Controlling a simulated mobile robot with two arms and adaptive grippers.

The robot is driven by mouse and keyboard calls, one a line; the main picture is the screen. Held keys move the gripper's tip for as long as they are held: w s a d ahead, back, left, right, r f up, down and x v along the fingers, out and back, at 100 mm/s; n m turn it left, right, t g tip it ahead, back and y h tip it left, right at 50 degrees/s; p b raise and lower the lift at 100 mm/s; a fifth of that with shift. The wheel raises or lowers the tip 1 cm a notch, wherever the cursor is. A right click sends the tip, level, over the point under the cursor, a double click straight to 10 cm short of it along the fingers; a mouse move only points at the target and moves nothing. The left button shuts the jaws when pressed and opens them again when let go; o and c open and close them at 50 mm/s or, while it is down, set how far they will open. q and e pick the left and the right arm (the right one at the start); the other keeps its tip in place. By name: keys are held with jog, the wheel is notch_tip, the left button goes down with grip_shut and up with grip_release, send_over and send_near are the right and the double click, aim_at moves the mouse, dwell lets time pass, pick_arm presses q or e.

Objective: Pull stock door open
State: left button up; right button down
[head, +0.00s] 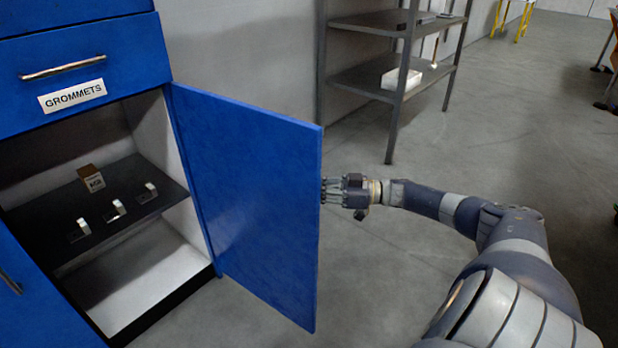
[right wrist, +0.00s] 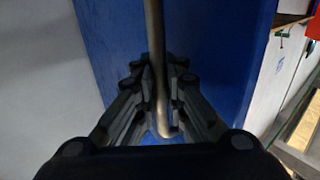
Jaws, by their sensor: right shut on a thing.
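The blue stock door (head: 248,200) stands swung wide open on the right side of the blue cabinet, hinged at its left edge in the head view. My right gripper (head: 326,190) is at the door's outer edge, partly hidden behind it. In the right wrist view my right gripper (right wrist: 158,100) is shut on the door's metal handle (right wrist: 155,45), a vertical bar in front of the blue door panel (right wrist: 215,50). My left gripper is not in view.
Inside the cabinet a dark shelf (head: 110,225) holds a small box (head: 91,178) and several small parts. A drawer labelled GROMMETS (head: 72,95) is above. A grey metal rack (head: 400,80) stands behind the door. The floor (head: 480,150) beyond my right arm is clear.

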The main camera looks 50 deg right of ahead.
jog(key=shift+s+f, duration=0.2)
jog(key=shift+f, duration=0.2)
jog(key=c, duration=1.8)
grip_release()
jog(key=shift+s+d+r, duration=0.1)
jog(key=shift+d, duration=0.05)
jog(key=shift+o, duration=0.7)
jog(key=shift+s+d+r, duration=0.1)
jog(key=shift+d, duration=0.05)
jog(key=shift+r, duration=0.1)
jog(key=v, duration=1.1)
jog(key=shift+s+d, duration=0.25)
jog(key=shift+s, duration=0.05)
